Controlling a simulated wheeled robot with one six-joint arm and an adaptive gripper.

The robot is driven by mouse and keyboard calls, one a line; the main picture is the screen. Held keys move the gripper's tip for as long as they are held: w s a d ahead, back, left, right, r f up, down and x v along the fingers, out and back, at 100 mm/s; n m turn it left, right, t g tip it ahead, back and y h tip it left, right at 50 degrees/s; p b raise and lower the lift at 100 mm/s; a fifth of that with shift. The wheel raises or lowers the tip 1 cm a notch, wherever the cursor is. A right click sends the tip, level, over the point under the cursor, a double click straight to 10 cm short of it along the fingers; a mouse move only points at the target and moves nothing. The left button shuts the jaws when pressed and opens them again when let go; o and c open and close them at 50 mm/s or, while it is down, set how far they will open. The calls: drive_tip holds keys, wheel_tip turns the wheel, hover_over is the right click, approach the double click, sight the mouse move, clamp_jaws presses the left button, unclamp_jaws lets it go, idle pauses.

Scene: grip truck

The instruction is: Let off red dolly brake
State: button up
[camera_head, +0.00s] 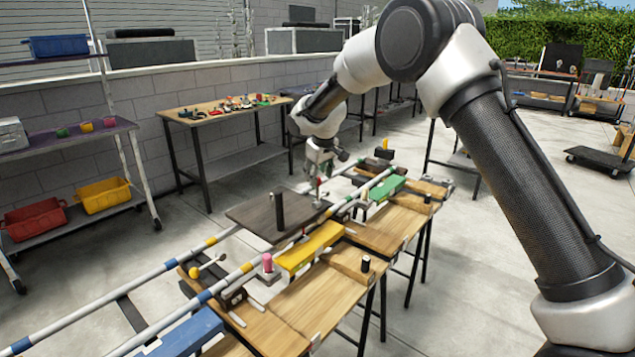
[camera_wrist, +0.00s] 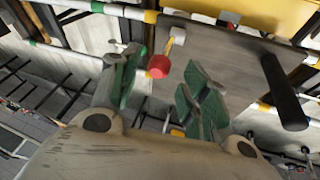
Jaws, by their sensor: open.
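A round red knob (camera_wrist: 158,66) on a short pale stem (camera_wrist: 174,42) shows in the wrist view, at the edge of a flat dark dolly platform (camera_wrist: 225,62). My gripper (camera_wrist: 162,62) is open, with one green-padded finger on each side of the knob in the picture. I cannot tell how deep the knob sits between the fingers or whether they touch it. In the head view, my gripper (camera_head: 319,188) points down by the platform's far right corner. The platform (camera_head: 250,219) lies across two striped rails, with a black upright post (camera_head: 279,211) on it.
A yellow block (camera_head: 310,247), a green block (camera_head: 388,188) and a pink peg (camera_head: 267,262) stand along the rails. A yellow-knobbed lever (camera_head: 195,272) is at the near left. A wooden bench (camera_head: 310,300) lies under the rails. A tool table (camera_head: 190,113) stands by the wall.

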drive_tip(key=v, duration=0.7)
drive_tip(key=shift+r, duration=0.3)
drive_tip(key=shift+s, duration=0.15)
drive_tip(key=s+d+f+g+h, duration=0.1)
drive_tip(key=s+d+f+g, duration=0.1)
drive_tip(key=s+d+f, duration=0.4)
drive_tip(key=s+d+r+m, duration=0.3)
drive_tip(key=s+d+r, duration=0.2)
drive_tip(key=s+d, duration=0.5)
drive_tip(key=s+d+r+m+t, duration=0.1)
drive_tip(key=s+d+r, duration=0.4)
drive_tip(key=s+d, duration=0.6)
drive_tip(key=s+d+r+m, duration=0.4)
drive_tip(key=s+d, duration=0.7)
drive_tip(key=s, duration=0.6)
drive_tip(key=shift+s+r+m+t, duration=0.2)
drive_tip(key=shift+r+m+t, duration=0.15)
drive_tip(key=shift+r, duration=0.25)
